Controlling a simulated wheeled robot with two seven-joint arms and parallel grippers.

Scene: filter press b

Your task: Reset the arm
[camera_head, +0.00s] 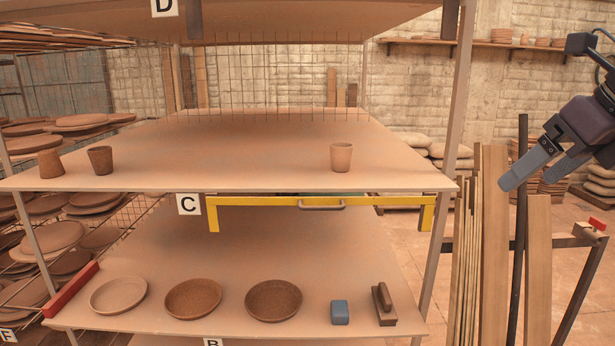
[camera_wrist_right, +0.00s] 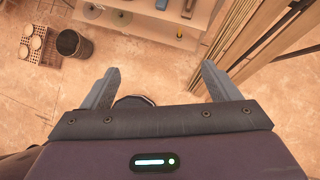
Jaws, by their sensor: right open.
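My right gripper (camera_head: 535,170) is at the right edge of the head view, raised in front of the timber and clear of the shelves. In the right wrist view, its two grey fingers (camera_wrist_right: 158,88) are spread wide apart with nothing between them but the floor below. The right arm comes in from the right edge. My left gripper shows in neither view.
Shelf C (camera_head: 240,150) holds several clay cups, one of them a light cup (camera_head: 341,157). The lower shelf carries plates (camera_head: 273,300), a blue block (camera_head: 340,312) and a wooden-handled tool (camera_head: 383,305). Upright planks (camera_head: 537,270) stand right of the rack, below my right gripper.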

